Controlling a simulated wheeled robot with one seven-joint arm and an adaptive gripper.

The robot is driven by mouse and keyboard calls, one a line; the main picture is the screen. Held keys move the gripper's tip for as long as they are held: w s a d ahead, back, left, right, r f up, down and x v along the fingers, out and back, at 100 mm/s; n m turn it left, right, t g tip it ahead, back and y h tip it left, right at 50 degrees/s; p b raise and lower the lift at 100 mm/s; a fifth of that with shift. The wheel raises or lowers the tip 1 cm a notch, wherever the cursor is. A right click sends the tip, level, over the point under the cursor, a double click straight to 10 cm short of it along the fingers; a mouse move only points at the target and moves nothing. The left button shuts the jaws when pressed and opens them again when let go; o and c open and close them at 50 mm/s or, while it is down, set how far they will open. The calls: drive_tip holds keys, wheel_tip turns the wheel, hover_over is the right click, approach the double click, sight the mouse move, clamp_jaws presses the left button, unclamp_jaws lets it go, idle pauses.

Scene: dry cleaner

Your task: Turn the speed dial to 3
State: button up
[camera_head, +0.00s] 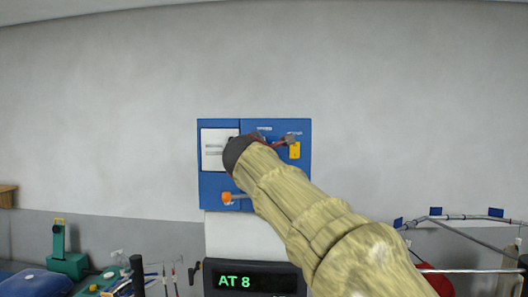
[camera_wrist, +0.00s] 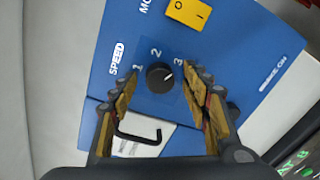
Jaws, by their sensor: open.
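The black round speed dial (camera_wrist: 158,79) is on the blue control panel (camera_wrist: 110,50) in the wrist view. The numbers 1, 2 and 3 are printed around it, with the SPEED label (camera_wrist: 117,58) beside them. The dial's white mark points up and right, roughly toward the 3. My gripper (camera_wrist: 161,76) is open, with one finger on each side of the dial; I cannot tell whether either finger touches it. In the head view, the panel (camera_head: 215,190) is on the wall ahead. My gripper (camera_head: 275,141) is in front of it, and my arm hides the dial.
A yellow switch (camera_wrist: 188,12) is above the dial in the wrist view. A black bent handle (camera_wrist: 139,137) is below, between my fingers. An orange-tipped lever (camera_head: 228,198) is at the panel's lower left. A display (camera_head: 240,282) reading "AT 8" is below the panel.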

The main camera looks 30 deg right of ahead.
drive_tip(key=v, duration=1.1)
drive_tip(key=shift+s, duration=0.3)
drive_tip(key=shift+a, duration=0.15)
